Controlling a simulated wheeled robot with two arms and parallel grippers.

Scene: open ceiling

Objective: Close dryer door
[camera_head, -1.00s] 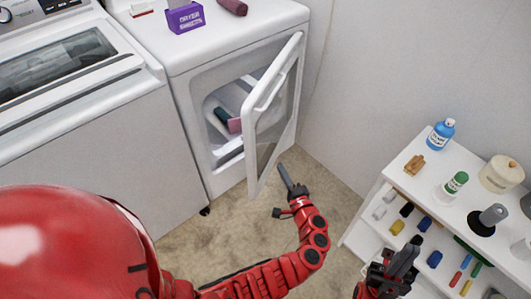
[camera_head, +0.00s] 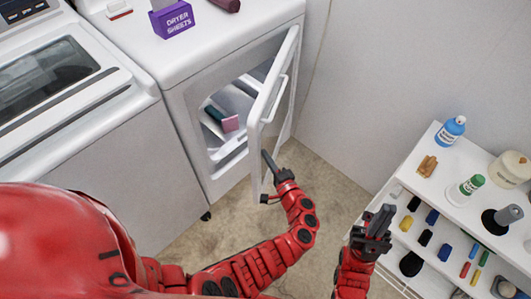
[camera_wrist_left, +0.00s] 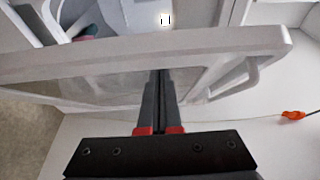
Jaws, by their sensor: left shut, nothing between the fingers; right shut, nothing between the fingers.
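The dryer (camera_head: 185,95) is white, and its door (camera_head: 257,135) stands open, hinged on the right side of the opening. A pink and a dark green item lie inside the drum. My left gripper (camera_head: 266,157) is shut and empty, with its fingertips at the lower part of the door. In the left wrist view, the door (camera_wrist_left: 105,80) spans the picture and the shut fingers (camera_wrist_left: 158,85) reach against or very near its panel; I cannot tell if they touch. My right gripper (camera_head: 382,215) is shut and empty, away from the dryer at the lower right.
A white washer (camera_head: 90,140) stands left of the dryer. A purple dryer sheets box (camera_head: 171,19) is on top of the dryer. A white shelf (camera_head: 440,170) with bottles and small items stands at the right, near my right gripper. The floor between is clear.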

